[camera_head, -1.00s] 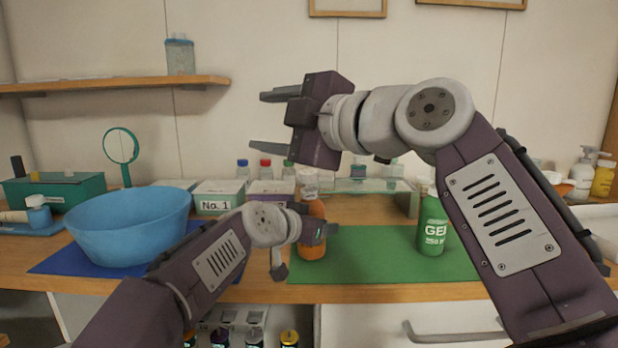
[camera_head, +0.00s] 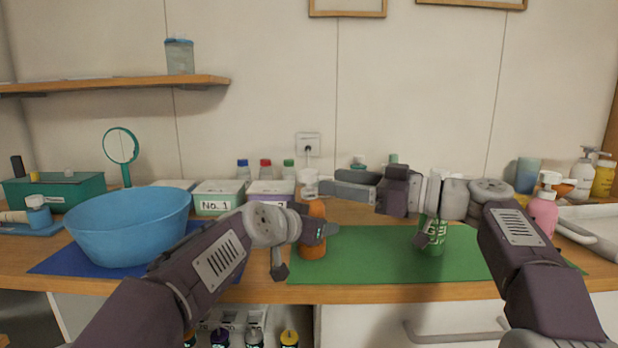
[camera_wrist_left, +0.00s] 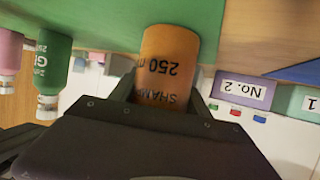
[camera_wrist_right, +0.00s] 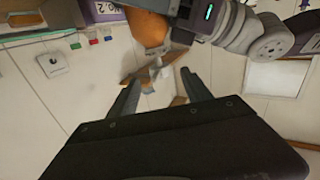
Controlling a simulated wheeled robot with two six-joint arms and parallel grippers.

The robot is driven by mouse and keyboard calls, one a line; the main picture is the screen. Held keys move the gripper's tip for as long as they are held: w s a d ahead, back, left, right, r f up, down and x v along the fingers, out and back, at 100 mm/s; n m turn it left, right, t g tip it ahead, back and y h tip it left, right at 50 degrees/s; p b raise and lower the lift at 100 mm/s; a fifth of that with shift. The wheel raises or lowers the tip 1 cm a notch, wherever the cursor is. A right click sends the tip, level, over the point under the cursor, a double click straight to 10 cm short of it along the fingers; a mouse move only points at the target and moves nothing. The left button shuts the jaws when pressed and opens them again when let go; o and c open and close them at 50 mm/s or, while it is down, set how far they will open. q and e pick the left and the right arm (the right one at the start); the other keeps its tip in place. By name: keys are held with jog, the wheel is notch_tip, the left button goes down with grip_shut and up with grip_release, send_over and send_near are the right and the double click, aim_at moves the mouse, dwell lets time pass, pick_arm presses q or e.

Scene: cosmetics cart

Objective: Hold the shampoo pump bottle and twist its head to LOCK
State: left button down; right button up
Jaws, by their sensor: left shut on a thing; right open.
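The orange shampoo bottle (camera_head: 313,243) stands upright on the left part of the green mat (camera_head: 375,240). Its white pump head (camera_head: 309,180) shows above it. My left gripper (camera_head: 322,231) is shut on the bottle's body; the left wrist view shows the orange bottle (camera_wrist_left: 168,62) with its label between the fingers (camera_wrist_left: 165,90). My right gripper (camera_head: 350,186) is open and level, pointing left, with its fingertips close to the right of the pump head. In the right wrist view its fingers (camera_wrist_right: 160,95) are apart; the orange bottle (camera_wrist_right: 147,28) is at the top.
A green gel bottle (camera_head: 436,236) stands on the mat, partly behind my right arm. A pink pump bottle (camera_head: 543,210) is farther right. A blue bowl (camera_head: 125,228) is at the left. White bins (camera_head: 219,196) and several capped bottles stand behind.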

aim_at(309, 177)
jog(key=x, duration=0.7)
